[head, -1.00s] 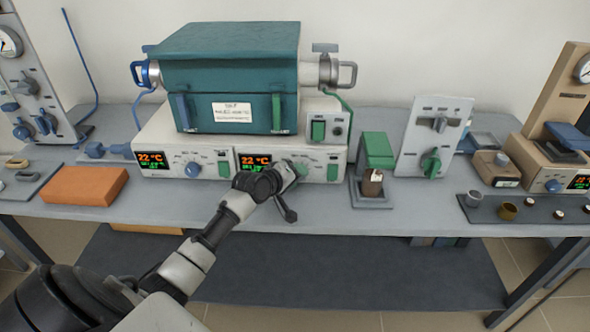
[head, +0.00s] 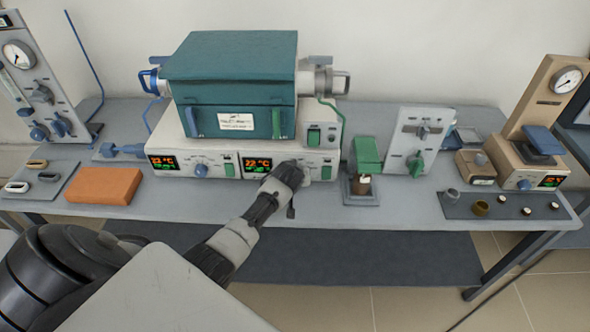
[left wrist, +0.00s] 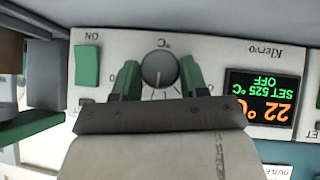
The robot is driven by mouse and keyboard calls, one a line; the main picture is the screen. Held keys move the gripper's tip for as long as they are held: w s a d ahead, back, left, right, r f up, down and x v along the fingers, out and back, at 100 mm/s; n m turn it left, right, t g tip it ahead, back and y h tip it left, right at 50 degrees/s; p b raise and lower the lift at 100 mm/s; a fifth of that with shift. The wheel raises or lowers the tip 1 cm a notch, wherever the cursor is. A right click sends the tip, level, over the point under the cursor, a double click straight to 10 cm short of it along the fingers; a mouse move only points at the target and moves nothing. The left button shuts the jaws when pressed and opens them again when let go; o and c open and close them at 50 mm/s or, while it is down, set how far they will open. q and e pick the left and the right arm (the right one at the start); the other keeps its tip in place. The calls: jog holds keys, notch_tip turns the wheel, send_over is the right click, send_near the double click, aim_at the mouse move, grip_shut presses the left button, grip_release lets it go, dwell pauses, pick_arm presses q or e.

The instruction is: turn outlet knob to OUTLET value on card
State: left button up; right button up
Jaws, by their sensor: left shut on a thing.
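The grey outlet knob (left wrist: 160,69) is on the right control panel of the two-part furnace, under a °C mark, in the left wrist view, which shows the panel upside down. My left gripper's green fingers (left wrist: 159,80) are shut on the knob from both sides. The display (left wrist: 262,100) beside it reads 22 °C, SET 525 °C, OFF. In the head view my left gripper (head: 292,170) reaches the panel and hides the knob. The white card (head: 237,121) is on the teal furnace front; its writing is too small to read. My right gripper is not in view.
A green switch (left wrist: 87,65) is beside the knob. The left panel has a blue knob (head: 201,170). An orange block (head: 104,186) lies left on the bench; a green-topped device (head: 367,155) stands right. The bench front (head: 400,208) is clear.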

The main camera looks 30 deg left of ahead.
pick_arm(q)
jog(key=shift+d+m+g+y, duration=0.2)
jog(key=shift+m+g+y, duration=0.2)
jog(key=shift+g+y, duration=0.3)
jog(key=shift+f, duration=0.1)
jog(key=o, duration=0.9)
jog(key=p+v, duration=0.1)
jog(key=v, duration=0.9)
jog(key=shift+s+d+r, duration=0.2)
jog(key=shift+s+d, duration=0.05)
jog(key=shift+d, duration=0.05)
